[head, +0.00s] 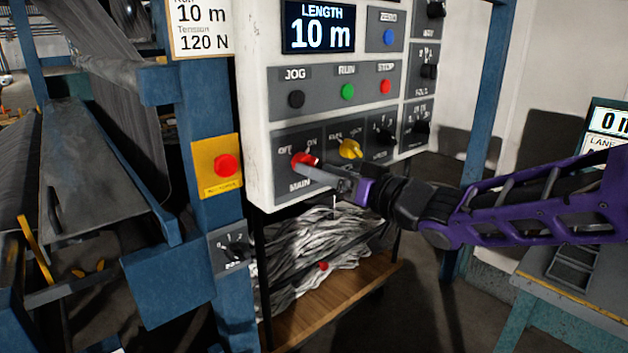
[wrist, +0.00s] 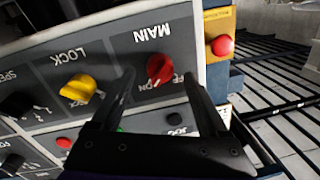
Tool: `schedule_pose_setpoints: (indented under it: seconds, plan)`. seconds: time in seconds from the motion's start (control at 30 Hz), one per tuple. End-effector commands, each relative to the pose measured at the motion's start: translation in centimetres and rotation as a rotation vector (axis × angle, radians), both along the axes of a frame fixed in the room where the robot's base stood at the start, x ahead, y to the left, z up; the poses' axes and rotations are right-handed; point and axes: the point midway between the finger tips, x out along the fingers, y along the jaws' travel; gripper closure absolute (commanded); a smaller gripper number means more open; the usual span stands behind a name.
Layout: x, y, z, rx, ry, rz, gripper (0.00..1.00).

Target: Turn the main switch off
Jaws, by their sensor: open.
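The main switch (head: 303,160) is a red rotary knob above the word MAIN, with OFF marked at its upper left and ON at its upper right. I cannot tell for sure which mark it points to. My gripper (head: 318,172) reaches in from the right, with its tips at the knob and partly covering its lower right. In the wrist view, the picture is upside down and the red knob (wrist: 158,68) shows between the two spread fingers of my gripper (wrist: 159,75). Contact with the knob cannot be made out.
A yellow LOCK knob (head: 349,149) sits just right of the main switch, with black knobs (head: 383,134) beyond. JOG, RUN and STOP buttons (head: 385,87) are above. A red button on a yellow plate (head: 226,165) is on the blue post at left. A shelf (head: 345,290) holds grey strands below.

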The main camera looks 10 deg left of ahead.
Motion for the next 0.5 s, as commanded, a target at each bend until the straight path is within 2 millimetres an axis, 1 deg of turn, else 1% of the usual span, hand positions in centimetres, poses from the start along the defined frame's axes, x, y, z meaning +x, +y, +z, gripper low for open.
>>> schedule_pose_setpoints:
  seconds: [0.03, 0.2, 0.5]
  plan:
    - [0.3, 0.6, -0.2, 0.001, -0.001, 0.003, 0.22]
    - [1.0, 1.6, -0.1, 0.000, 0.000, 0.001, 0.22]
    - [1.3, 1.9, 0.0, 0.000, 0.001, -0.001, 0.22]
